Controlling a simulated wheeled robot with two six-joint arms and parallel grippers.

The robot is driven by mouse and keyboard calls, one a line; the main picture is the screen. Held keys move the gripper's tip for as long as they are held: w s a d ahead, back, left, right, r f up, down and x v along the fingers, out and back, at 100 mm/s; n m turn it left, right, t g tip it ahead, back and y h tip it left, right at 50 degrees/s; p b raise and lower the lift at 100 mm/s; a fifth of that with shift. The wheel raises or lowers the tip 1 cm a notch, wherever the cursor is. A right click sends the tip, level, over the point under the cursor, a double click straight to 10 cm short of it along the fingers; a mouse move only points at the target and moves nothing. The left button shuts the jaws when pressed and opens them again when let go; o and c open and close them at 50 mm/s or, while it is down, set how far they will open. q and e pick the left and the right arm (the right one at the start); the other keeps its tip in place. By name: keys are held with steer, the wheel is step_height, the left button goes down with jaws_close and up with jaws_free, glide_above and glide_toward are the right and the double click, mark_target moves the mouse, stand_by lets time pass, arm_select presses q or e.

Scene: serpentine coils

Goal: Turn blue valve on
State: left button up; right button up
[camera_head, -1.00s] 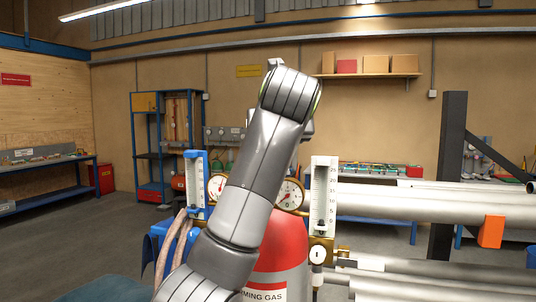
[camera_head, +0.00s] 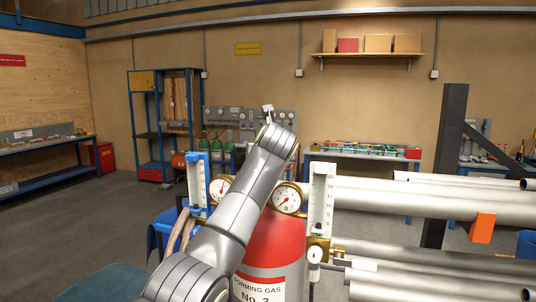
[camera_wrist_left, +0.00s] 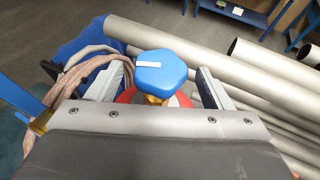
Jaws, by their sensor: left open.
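The blue valve (camera_wrist_left: 161,72) is a many-sided knob with a white mark on top, seen from above in the left wrist view. It sits on a brass stem over the red top of a gas cylinder. My left gripper (camera_wrist_left: 158,84) is open, with one finger on each side of the knob and visible gaps between. The knob's height relative to the fingertips is hard to judge. In the head view my left arm hides the knob; the red and grey cylinder (camera_head: 275,245) labelled forming gas stands behind the arm. My right gripper is not in view.
Two round gauges (camera_head: 287,198) and a white flow tube (camera_head: 321,195) stand close to the arm. A blue-framed flow tube (camera_head: 197,180) and pinkish hoses (camera_wrist_left: 85,72) are at the left. Long metal pipes (camera_head: 420,200) fill the right side.

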arm_select(q)
steer(key=c, duration=1)
steer(key=shift+d+r+n+y, duration=0.1)
steer(key=shift+d+n+y, duration=0.15)
steer(key=shift+n+y, duration=0.7)
steer(key=shift+n+g+y, duration=0.25)
steer(key=shift+g+y, duration=0.05)
steer(key=shift+y, duration=0.15)
steer(key=shift+n+y, duration=0.3)
steer(key=o, duration=1)
steer(key=shift+w+d, duration=0.1)
